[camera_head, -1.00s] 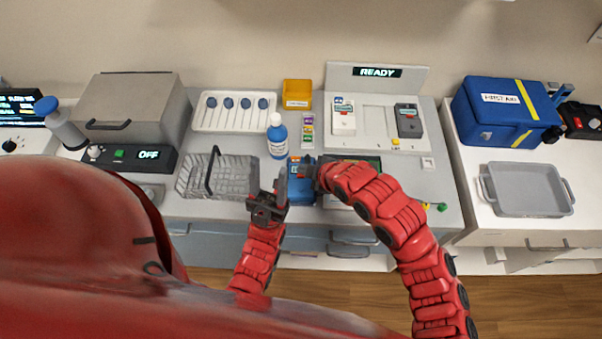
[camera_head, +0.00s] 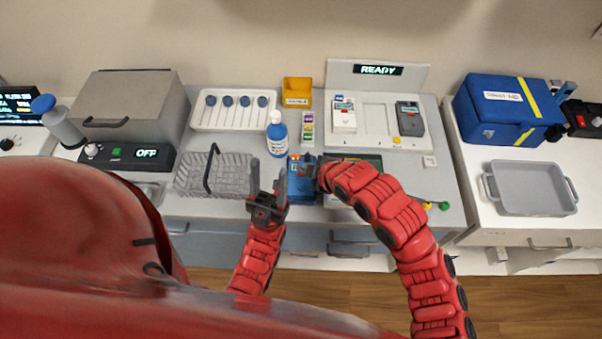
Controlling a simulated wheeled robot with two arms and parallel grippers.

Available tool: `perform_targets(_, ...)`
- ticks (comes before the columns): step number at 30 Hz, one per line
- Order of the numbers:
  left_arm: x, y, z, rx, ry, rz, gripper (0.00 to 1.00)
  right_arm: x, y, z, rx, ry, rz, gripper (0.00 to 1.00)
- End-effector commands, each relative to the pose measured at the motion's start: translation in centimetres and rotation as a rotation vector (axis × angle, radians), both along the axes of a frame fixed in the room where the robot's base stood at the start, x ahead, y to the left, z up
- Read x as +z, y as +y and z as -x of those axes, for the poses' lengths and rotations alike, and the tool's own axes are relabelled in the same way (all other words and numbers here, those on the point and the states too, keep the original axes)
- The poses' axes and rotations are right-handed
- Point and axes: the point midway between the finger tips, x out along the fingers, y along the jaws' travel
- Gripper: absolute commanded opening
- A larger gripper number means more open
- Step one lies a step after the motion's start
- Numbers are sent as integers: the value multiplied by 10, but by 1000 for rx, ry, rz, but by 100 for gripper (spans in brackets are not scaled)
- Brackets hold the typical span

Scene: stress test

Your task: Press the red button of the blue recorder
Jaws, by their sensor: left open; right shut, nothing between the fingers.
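The blue recorder (camera_head: 299,187) lies near the front of the middle counter, partly covered by my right gripper. Its red button cannot be made out apart from the gripper. My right gripper (camera_head: 306,170) is shut and empty, over the upper right part of the recorder; I cannot tell whether it touches it. My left gripper (camera_head: 268,180) is open and empty, with its fingers pointing away from me, between the wire basket and the recorder.
A wire basket (camera_head: 229,178) stands left of my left gripper. A panel reading READY (camera_head: 381,70) stands at the back. A grey tray (camera_head: 530,188) lies on the right counter.

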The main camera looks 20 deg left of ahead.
Motion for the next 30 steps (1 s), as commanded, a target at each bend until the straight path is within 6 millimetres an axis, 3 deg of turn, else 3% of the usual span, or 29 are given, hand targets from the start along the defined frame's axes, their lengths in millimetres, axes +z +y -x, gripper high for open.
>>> perform_targets(30,-8,0,0,0,0,0,50,-7,0,0,-1,1,0,0)
